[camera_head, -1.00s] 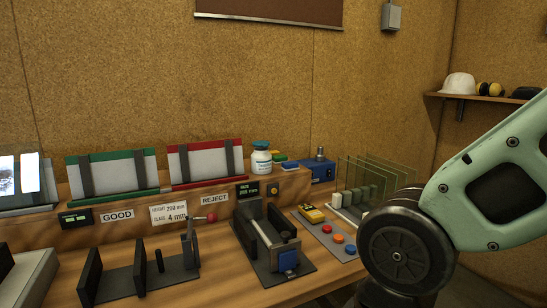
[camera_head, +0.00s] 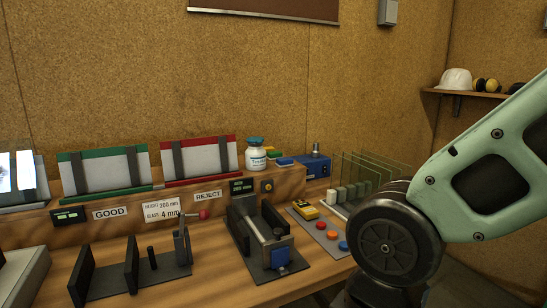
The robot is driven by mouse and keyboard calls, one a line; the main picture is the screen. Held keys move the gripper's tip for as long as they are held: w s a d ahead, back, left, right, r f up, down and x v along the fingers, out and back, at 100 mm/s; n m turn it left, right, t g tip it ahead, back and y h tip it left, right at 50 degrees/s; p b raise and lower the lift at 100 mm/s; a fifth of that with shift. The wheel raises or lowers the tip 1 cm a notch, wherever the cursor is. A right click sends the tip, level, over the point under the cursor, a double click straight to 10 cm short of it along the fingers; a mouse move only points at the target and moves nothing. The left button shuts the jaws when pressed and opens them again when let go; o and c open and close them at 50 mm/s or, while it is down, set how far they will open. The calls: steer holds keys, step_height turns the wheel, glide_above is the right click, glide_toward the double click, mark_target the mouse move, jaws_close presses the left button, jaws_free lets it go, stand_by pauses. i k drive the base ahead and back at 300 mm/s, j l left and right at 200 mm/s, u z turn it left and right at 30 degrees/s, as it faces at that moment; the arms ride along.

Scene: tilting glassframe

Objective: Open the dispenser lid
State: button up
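A white bottle with a teal cap (camera_head: 256,159) stands upright on the raised wooden ledge at the back of the bench, right of the red-framed holder. Its cap (camera_head: 256,141) sits on top and looks closed. Its label is too small to read for certain, so I cannot tell if it is the dispenser. A blue box with a grey knob on top (camera_head: 312,167) stands to its right. My gripper is outside the picture. Only my green arm link and dark round joint show at the right, in front of the bench and apart from the bottle.
A black fixture with a roller and blue block (camera_head: 266,245) and a button panel (camera_head: 319,229) lie in front. Upright glass panes in a rack (camera_head: 372,172) stand near my arm. Green (camera_head: 105,171) and red-framed (camera_head: 198,160) holders line the back left.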

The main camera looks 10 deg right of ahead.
mark_target(252, 139)
steer(key=i+j+u, duration=0.25)
steer(key=i+u, duration=0.2)
steer(key=i+j+u, duration=0.15)
steer(key=i+u, duration=0.2)
steer(key=u, duration=0.15)
